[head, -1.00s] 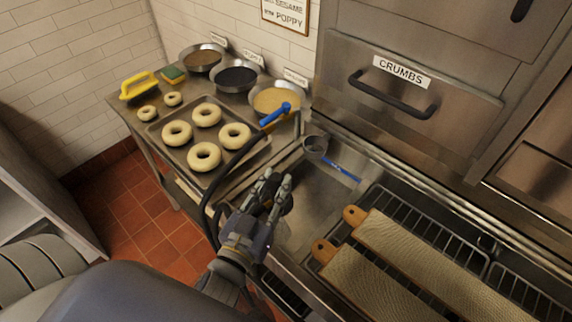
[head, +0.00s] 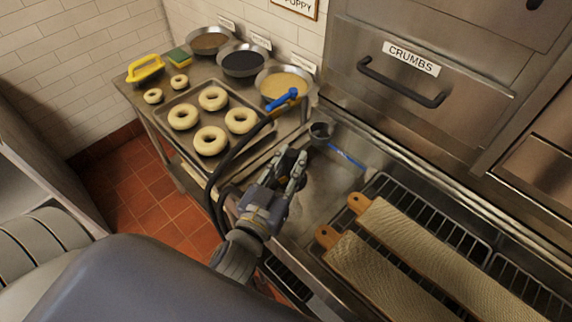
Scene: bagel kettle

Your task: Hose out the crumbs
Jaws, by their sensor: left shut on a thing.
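A closed steel drawer front with a black handle (head: 400,88) bears the label CRUMBS (head: 411,60). No loose crumbs can be made out. A blue spray nozzle (head: 283,99) on a black hose (head: 222,165) lies at the near right corner of the bagel tray. The hose curves down to the left, passing left of my left gripper (head: 289,160). That gripper is over the near edge of the steel basin (head: 325,190), fingers pointing up the picture, apart from the nozzle. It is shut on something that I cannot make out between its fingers. My right gripper is out of view.
A tray (head: 232,157) of bagels, several bowls (head: 243,62), a yellow-handled tool (head: 145,68) and a sponge (head: 179,57) crowd the left counter. A blue-handled ladle (head: 345,157) lies across the basin. Two long boards (head: 435,248) rest on racks at right.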

